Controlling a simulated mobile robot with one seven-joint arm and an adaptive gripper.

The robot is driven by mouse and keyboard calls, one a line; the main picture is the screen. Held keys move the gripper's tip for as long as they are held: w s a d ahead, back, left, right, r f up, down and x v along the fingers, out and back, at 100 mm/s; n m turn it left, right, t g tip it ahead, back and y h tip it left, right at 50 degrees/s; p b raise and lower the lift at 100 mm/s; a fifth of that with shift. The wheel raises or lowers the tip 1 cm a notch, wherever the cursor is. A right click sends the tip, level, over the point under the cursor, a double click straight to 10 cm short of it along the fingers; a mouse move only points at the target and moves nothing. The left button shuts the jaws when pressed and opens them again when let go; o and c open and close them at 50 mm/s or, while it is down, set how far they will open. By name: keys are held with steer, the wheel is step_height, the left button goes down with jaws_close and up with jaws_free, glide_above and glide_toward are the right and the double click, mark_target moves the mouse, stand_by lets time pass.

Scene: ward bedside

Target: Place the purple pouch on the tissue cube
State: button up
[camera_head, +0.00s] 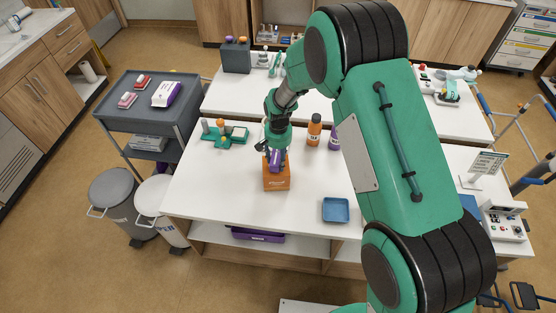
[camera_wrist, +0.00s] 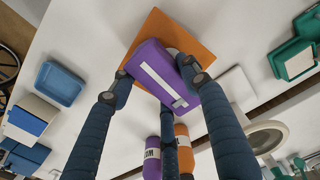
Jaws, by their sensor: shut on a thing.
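The purple pouch (camera_wrist: 172,80), with a white stripe, is held between the fingers of my gripper (camera_wrist: 157,82) in the wrist view. In the head view my gripper (camera_head: 272,152) points down with the pouch (camera_head: 276,158) at its tip. The orange tissue cube (camera_head: 276,180) stands on the white table, directly under the pouch. In the wrist view the tissue cube (camera_wrist: 150,25) shows behind the pouch, which covers much of its top. I cannot tell whether the pouch touches the cube.
An orange bottle (camera_head: 314,130) and a purple bottle (camera_head: 333,138) stand right of the cube. A blue tray (camera_head: 336,210) lies at the front right. A green holder (camera_head: 224,136) stands to the left. The table (camera_head: 215,185) is clear left of the cube.

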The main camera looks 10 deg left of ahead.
mark_target(278, 157)
steer(key=shift+f, duration=0.25)
steer(key=shift+f, duration=0.15)
steer(key=o, duration=1.2)
step_height(278, 157, up, 11)
steer(key=shift+r, duration=0.65)
steer(key=shift+r, duration=0.1)
